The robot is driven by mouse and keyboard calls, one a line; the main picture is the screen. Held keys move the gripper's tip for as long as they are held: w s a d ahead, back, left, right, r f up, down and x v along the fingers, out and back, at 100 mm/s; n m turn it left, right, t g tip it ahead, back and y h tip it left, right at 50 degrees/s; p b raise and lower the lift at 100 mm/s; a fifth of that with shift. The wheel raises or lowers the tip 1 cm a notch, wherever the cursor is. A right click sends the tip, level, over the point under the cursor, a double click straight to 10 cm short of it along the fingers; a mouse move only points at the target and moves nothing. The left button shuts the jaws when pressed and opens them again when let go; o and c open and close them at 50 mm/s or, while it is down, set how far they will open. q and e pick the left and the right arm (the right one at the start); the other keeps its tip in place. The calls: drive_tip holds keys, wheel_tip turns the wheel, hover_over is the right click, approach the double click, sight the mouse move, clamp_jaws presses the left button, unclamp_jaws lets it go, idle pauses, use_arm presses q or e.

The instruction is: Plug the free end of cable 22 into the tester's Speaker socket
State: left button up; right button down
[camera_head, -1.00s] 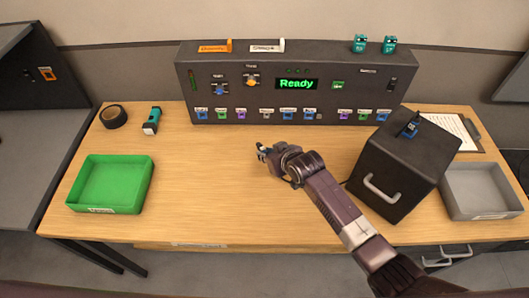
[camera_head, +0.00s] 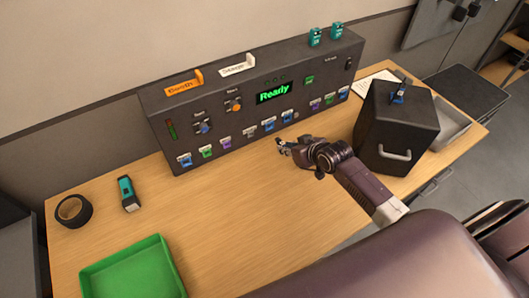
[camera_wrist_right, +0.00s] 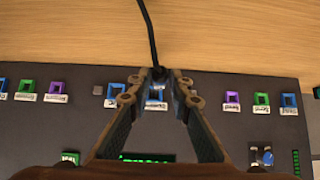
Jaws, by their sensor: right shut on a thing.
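The tester (camera_head: 215,120) is a long black panel box at the back of the table with a green "Ready" display. A row of coloured sockets runs along its lower front; their labels are too small to read. My right gripper (camera_head: 282,146) is low over the table in front of the middle of this row. In the right wrist view my right gripper (camera_wrist_right: 157,80) is shut at the end of a black cable (camera_wrist_right: 148,30). A blue-framed socket (camera_wrist_right: 157,94) shows between the fingers there. The plug is mostly hidden, and I cannot tell whether it touches the socket. My left gripper is out of view.
A black box (camera_head: 385,130) with a handle and a blue fitting on top stands right of my right arm. A grey tray (camera_head: 456,128) is beyond it. A green tray (camera_head: 135,270), black tape roll (camera_head: 73,210) and teal device (camera_head: 127,194) are at left. The middle table is clear.

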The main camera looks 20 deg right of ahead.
drive_tip(key=shift+d, duration=0.2)
drive_tip(key=shift+w+d, duration=0.1)
drive_tip(key=shift+w, duration=0.05)
drive_tip(key=shift+w+d+f+b, duration=0.1)
drive_tip(key=shift+w+d+b, duration=0.1)
drive_tip(key=shift+w+b, duration=0.8)
drive_tip(key=shift+b, duration=0.05)
drive_tip(key=shift+w+a+b, duration=0.15)
drive_tip(key=shift+w+b, duration=0.15)
drive_tip(key=shift+w, duration=0.15)
drive_tip(key=shift+w+a, duration=0.1)
drive_tip(key=shift+w, duration=0.25)
drive_tip(key=shift+w+a+b, duration=0.15)
drive_tip(key=shift+w+b, duration=0.45)
drive_tip(key=shift+w, duration=0.05)
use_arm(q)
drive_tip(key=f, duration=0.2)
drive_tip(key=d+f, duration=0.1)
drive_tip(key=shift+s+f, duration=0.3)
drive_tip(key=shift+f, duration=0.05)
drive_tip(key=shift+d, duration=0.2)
